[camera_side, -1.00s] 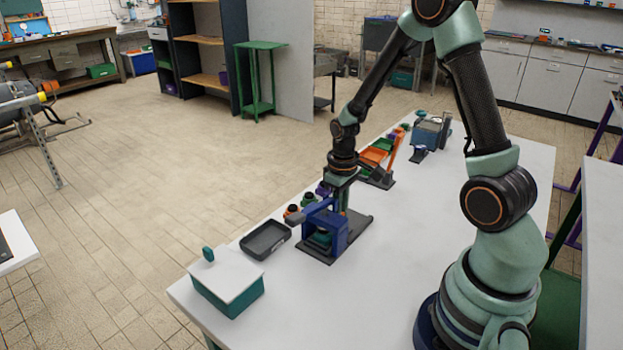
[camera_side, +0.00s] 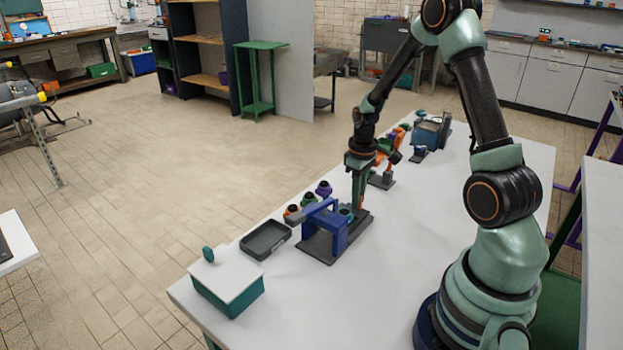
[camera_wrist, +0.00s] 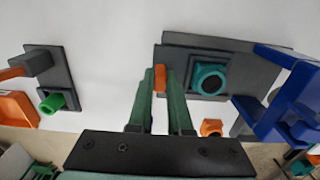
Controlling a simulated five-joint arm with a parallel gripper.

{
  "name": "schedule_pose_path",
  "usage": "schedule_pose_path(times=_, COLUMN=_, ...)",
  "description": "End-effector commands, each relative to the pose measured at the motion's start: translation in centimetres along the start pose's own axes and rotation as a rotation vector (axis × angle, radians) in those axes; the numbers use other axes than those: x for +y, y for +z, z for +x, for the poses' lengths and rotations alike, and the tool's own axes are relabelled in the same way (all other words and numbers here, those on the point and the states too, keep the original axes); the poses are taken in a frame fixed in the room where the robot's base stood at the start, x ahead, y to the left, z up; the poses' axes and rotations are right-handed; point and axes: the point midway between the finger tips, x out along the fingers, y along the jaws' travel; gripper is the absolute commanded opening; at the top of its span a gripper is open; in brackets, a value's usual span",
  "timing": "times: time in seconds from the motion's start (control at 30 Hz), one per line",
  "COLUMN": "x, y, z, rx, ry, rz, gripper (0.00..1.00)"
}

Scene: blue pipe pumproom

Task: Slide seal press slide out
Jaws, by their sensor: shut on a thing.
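The seal press is a blue frame (camera_side: 328,222) on a dark base plate (camera_side: 318,252) on the white table. Its blue arch also shows at the right of the wrist view (camera_wrist: 285,105). A dark slide carries a teal holder with a round dark opening (camera_wrist: 208,78); this holder stands clear of the arch, and shows in the side view (camera_side: 346,211) to the right of it. My gripper (camera_wrist: 160,85) points down and is shut on the orange handle (camera_wrist: 160,76) of the slide, next to the teal holder. The fingers partly hide the handle.
A dark tray (camera_side: 266,239) and a teal box with a white lid (camera_side: 228,285) stand in front-left of the press. Small orange (camera_side: 291,211), green (camera_side: 308,199) and purple (camera_side: 324,188) pieces stand behind it. Another dark-based fixture (camera_side: 380,181) is farther back. The table's right side is clear.

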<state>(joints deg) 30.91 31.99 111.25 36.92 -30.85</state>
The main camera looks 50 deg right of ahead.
Motion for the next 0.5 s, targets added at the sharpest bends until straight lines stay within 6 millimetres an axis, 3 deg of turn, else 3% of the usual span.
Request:
schedule_pose_path(times=0.1, x=1.43, y=-0.08, z=-0.12, rx=0.005, ry=0.003, rz=0.002, gripper=0.00)
schedule_pose_path(times=0.4, x=1.80, y=-0.09, z=-0.14, rx=0.009, ry=0.006, rz=0.003, gripper=0.00)
schedule_pose_path(times=0.43, x=1.81, y=-0.11, z=-0.14, rx=0.009, ry=0.006, rz=0.003, gripper=0.21)
schedule_pose_path(times=0.47, x=1.82, y=-0.12, z=-0.14, rx=0.010, ry=0.006, rz=0.003, gripper=0.30)
schedule_pose_path(times=0.5, x=1.80, y=-0.12, z=-0.14, rx=0.010, ry=0.006, rz=0.003, gripper=0.30)
